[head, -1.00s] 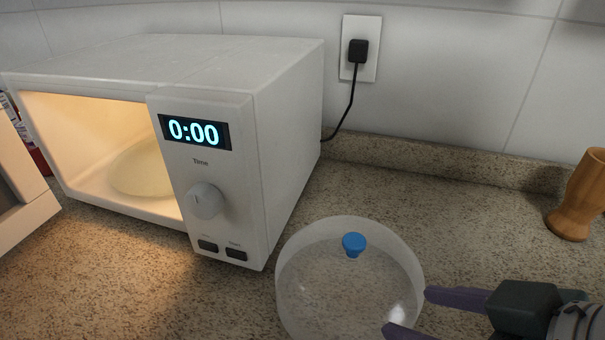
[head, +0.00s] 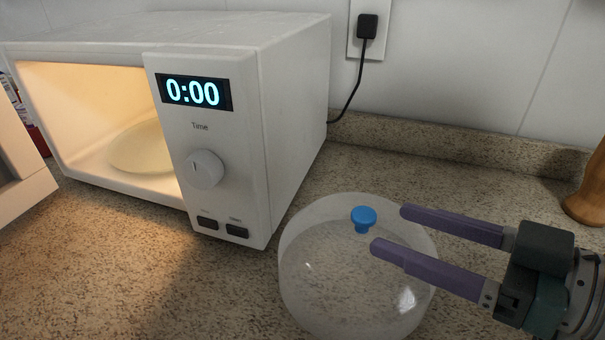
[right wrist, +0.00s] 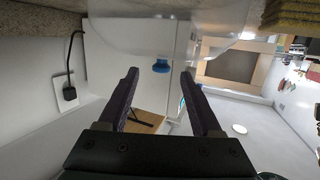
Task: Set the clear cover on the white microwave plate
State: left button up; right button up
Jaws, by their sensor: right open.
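The clear cover (head: 345,285) is a round, see-through dome with a blue knob (head: 363,218) on top. It stands on the counter in front of the microwave's right side. It also shows at the top of the right wrist view (right wrist: 165,38), with its blue knob (right wrist: 161,65) between and beyond the fingertips. My right gripper (head: 388,229) is open and empty, its two purple fingers reaching over the cover from the right, tips just right of the knob. The white plate (head: 143,148) lies inside the lit microwave, partly hidden by the control panel. My left gripper is not in view.
The white microwave (head: 295,110) stands open at the left, its door (head: 22,170) swung out to the left. A black plug (head: 367,27) and cord are behind it. A wooden object (head: 588,190) is at the far right. Speckled counter (head: 150,270) in front of the microwave is clear.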

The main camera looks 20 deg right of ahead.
aim_at(364, 213)
jog(key=x, duration=0.5)
jog(key=shift+w+a+r, duration=0.15)
jog(key=shift+w+a, duration=0.1)
jog(key=shift+a, duration=0.05)
grip_shut()
dwell(0.4)
